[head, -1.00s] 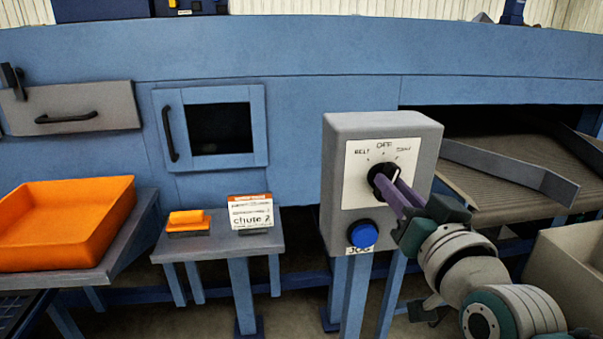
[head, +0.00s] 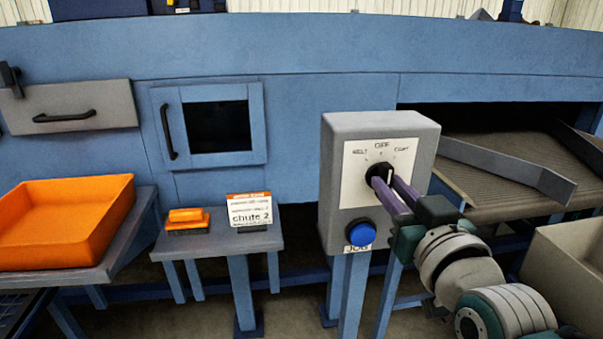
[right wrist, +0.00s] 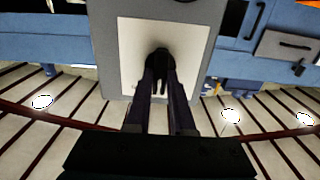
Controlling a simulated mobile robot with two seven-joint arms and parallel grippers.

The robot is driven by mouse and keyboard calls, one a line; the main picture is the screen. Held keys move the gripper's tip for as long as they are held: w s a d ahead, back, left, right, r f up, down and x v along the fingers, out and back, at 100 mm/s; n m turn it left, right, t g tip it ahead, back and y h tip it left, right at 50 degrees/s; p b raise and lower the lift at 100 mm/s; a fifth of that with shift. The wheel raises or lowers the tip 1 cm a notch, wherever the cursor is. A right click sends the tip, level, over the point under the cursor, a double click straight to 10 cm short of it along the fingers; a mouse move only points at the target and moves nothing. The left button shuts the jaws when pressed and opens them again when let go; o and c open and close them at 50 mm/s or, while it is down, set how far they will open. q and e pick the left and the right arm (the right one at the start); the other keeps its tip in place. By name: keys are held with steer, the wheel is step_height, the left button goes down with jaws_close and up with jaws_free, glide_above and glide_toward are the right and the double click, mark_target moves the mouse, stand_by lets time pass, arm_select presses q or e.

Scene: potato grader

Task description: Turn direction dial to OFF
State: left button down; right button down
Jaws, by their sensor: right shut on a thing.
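The direction dial (head: 377,170) is a black knob on the white plate (head: 355,193) of a grey control box. Labels BELT, OFF and a third, hard-to-read word stand above it from left to right. Its pale pointer mark looks nearly upright, leaning slightly right; its exact setting is partly hidden by my fingers. My right gripper (head: 387,183) has its purple fingers shut on the dial from the lower right. In the right wrist view the two dark fingers reach to the dial (right wrist: 160,55) on the plate. My left gripper is not in view.
A blue JOG button (head: 361,233) sits below the dial, close to my right gripper. A small table (head: 218,241) holds an orange-topped block (head: 186,217) and a chute 2 card (head: 250,211). An orange tray (head: 70,220) is at left, a beige bin (head: 565,265) at right.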

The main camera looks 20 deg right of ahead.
steer(key=c, duration=0.8)
jaws_free()
steer(key=b+v, duration=0.1)
steer(key=v, duration=0.9)
steer(key=shift+d, duration=0.1)
